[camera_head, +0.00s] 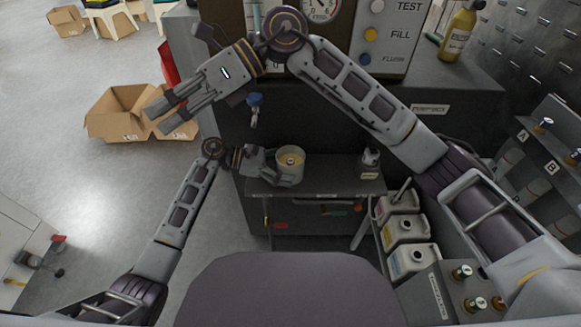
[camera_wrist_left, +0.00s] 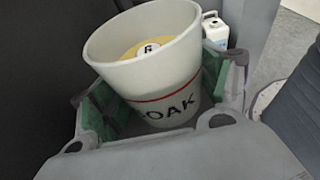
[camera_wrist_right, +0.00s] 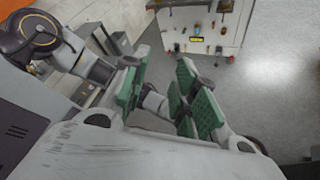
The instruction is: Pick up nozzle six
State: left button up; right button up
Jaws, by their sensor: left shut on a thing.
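A pale cup (camera_wrist_left: 162,78) with a red line and the letters OAK showing stands upright between the green-padded fingers of my left gripper (camera_head: 284,178). That gripper is shut on the cup's sides. Inside the cup lies a yellow round piece (camera_wrist_left: 128,50) with a white-and-black centre bearing a mark like a 6, which looks like nozzle six. In the head view the cup (camera_head: 291,171) is at the small bench's left end. My right gripper (camera_head: 160,118) is open and empty, left of the machine, high above the floor and away from the cup.
A machine panel (camera_head: 392,32) with TEST, FILL and FLUSH buttons stands at the back. A small bottle (camera_head: 370,158) stands on the bench, with white jugs (camera_head: 408,262) to its lower right. A rack (camera_head: 550,140) labelled A and B is at right. Cardboard boxes (camera_head: 117,128) lie on the floor.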

jog(key=w+d+f+t+h, duration=0.3)
jog(key=w+d+f+h, duration=0.3)
jog(key=d, duration=0.4)
jog(key=w+d+f+t+h, duration=0.3)
jog(key=w+d+f+h, duration=0.3)
jog(key=w+d+f, duration=0.3)
jog(key=shift+w+d+f+n, duration=0.15)
jog(key=shift+d+f+n, duration=0.15)
jog(key=shift+d+f, duration=0.15)
jog(key=shift+f, duration=0.1)
send_over(290, 161)
jog(key=shift+d+f, duration=0.2)
jog(key=shift+f, duration=3.15)
jog(key=shift+f, duration=0.1)
jog(key=shift+w+a+f, duration=0.1)
jog(key=shift+a+f, duration=0.05)
jog(key=shift+f, duration=2.35)
grip_shut()
